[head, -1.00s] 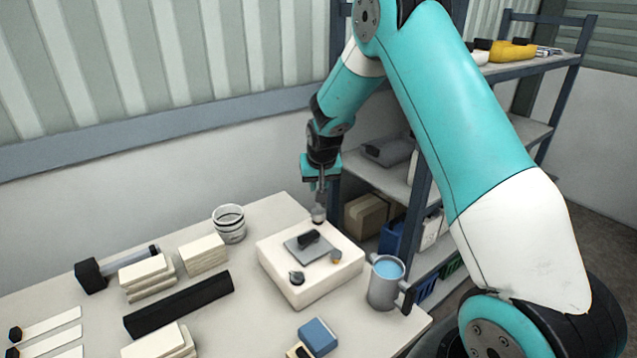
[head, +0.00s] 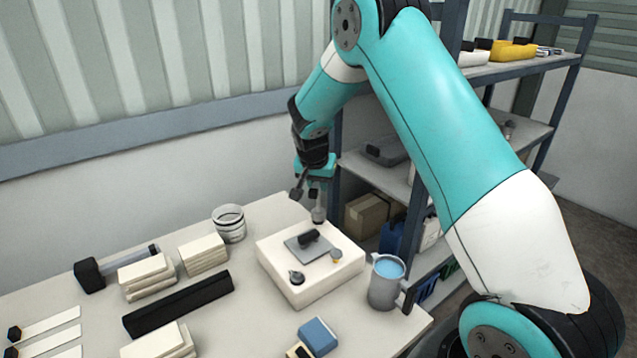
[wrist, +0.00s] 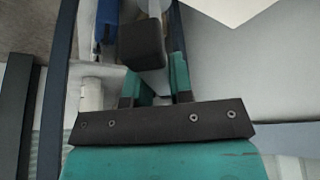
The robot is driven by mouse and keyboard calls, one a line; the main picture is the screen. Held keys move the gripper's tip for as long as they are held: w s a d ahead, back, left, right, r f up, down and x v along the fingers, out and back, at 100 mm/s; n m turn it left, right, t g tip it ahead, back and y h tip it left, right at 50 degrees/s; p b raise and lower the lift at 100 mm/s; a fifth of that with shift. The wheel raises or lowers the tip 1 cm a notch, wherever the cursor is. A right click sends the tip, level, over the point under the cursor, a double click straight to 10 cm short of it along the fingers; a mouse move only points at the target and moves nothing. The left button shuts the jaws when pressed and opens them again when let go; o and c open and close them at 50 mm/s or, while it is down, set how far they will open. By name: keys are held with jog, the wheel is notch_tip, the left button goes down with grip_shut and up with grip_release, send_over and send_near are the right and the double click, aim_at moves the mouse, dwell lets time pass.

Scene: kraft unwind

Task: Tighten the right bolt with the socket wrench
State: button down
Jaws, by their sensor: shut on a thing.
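The socket wrench (head: 318,212) hangs from my gripper (head: 315,184), its grey socket end pointing down at the far edge of the white block (head: 310,292). My gripper is shut on the wrench; its dark handle (wrist: 142,45) shows between the fingers in the wrist view. On the block lies a grey plate with a black piece (head: 309,239). The socket is apart from both bolts. Whether it touches the block is unclear.
A grey mug of blue liquid (head: 385,285) stands close right of the block. A striped cup (head: 229,224) stands left of it. A blue box (head: 318,337) is in front. A loaded shelf rack (head: 425,190) stands behind on the right.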

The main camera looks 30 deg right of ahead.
jog(key=shift+w+m+g+h, duration=0.1)
jog(key=shift+m+g+h, duration=0.4)
jog(key=shift+m, duration=1.3)
jog(key=shift+f, duration=0.1)
jog(key=shift+m+g+b, duration=0.35)
jog(key=shift+m+g, duration=0.05)
jog(key=shift+m, duration=0.4)
jog(key=shift+r+p, duration=1.45)
jog(key=shift+r, duration=1.1)
